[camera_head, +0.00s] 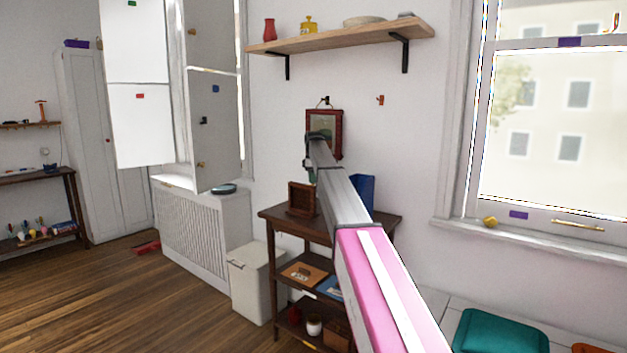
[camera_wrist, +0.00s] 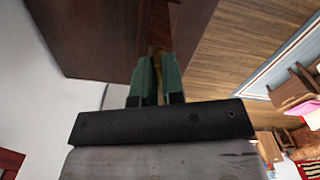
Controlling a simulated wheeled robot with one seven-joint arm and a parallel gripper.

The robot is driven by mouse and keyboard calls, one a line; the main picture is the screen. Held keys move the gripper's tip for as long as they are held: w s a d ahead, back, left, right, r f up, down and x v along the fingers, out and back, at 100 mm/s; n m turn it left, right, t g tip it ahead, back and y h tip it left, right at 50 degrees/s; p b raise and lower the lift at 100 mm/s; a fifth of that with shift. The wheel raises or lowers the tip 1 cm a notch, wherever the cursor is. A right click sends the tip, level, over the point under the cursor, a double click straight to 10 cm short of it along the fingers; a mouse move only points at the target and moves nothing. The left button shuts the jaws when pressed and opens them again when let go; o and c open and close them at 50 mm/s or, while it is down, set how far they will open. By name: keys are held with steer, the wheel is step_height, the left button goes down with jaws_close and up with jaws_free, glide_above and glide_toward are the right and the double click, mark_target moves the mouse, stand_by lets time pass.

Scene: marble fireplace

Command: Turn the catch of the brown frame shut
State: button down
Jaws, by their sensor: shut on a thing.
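The brown frame (camera_head: 291,198) stands upright on the dark wooden stand, to the left of my arm. My gripper (camera_head: 311,177) points down from the arm's end at the frame's upper right edge. In the wrist view its green fingers (camera_wrist: 158,62) are close together, with a narrow brown piece (camera_wrist: 158,28) at and beyond their tips. The fingers are shut on what seems to be the frame's catch. The catch itself is mostly hidden by the fingers, so I cannot tell its angle.
The stand's top (camera_head: 273,215) holds the frame and a blue item (camera_head: 364,190) behind my arm. A red-framed picture (camera_head: 336,118) hangs on the wall just behind the gripper. A shelf (camera_head: 345,38) is above. A pale bin (camera_head: 249,284) stands left of the stand.

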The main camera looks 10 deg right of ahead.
steer(key=shift+m, duration=1.9)
steer(key=c, duration=1.2)
jaws_free()
step_height(320, 180, up, 11)
steer(key=shift+f, duration=0.1)
